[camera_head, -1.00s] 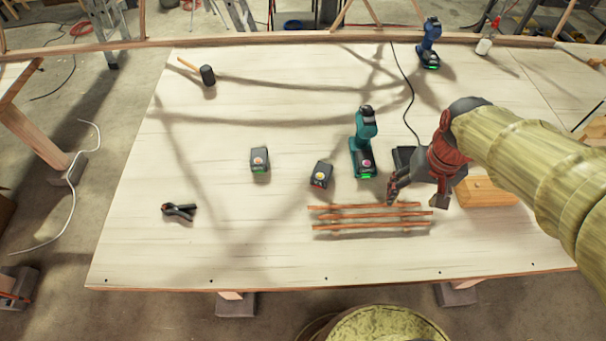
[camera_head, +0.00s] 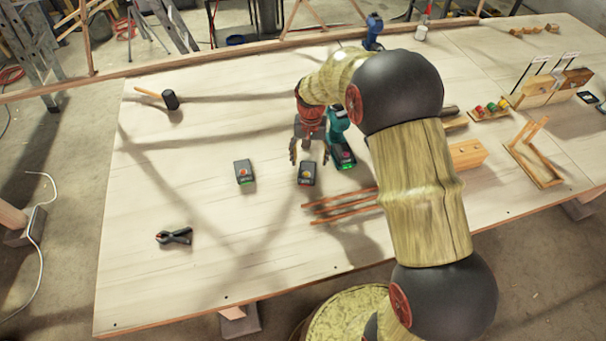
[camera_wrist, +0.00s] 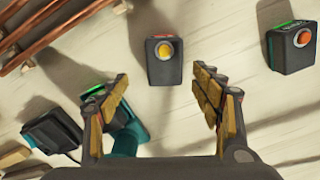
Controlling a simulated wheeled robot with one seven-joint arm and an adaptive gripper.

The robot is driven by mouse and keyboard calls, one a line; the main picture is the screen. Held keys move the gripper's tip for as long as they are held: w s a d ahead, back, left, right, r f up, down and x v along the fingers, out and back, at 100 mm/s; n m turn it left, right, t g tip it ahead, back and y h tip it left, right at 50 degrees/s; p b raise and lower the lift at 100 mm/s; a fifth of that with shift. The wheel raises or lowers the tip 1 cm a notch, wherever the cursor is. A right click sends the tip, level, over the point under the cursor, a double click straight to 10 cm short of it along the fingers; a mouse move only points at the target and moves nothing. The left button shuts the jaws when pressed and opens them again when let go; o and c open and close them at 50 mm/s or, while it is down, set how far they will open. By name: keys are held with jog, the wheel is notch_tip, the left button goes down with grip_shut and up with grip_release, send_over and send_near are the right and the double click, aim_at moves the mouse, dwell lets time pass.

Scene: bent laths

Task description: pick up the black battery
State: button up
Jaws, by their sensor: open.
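Two dark block-shaped batteries stand apart on the pale table. One battery with a yellow button (camera_head: 307,174) is near my gripper; it also shows in the wrist view (camera_wrist: 164,75). The other battery with an orange-red button (camera_head: 244,172) stands to its left; in the wrist view it is at the upper right (camera_wrist: 291,50). Both look black or dark grey. My gripper (camera_head: 309,156) is open and empty, with its fingers beside the yellow-button battery. In the wrist view that battery lies beyond the gap between the fingertips (camera_wrist: 162,88), not touched.
A teal drill (camera_head: 342,150) stands close to the right of my gripper. Thin brown laths (camera_head: 345,212) lie in front. A black clamp (camera_head: 174,237) and a mallet (camera_head: 170,99) lie to the left.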

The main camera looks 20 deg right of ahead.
aim_at(307, 169)
jog(key=f, duration=0.4)
jog(key=a+f+b, duration=0.1)
jog(key=shift+s+f, duration=0.1)
jog(key=shift+f, duration=0.3)
jog(key=shift+c, duration=1.3)
jog(key=shift+r, duration=0.1)
jog(key=c, duration=1.3)
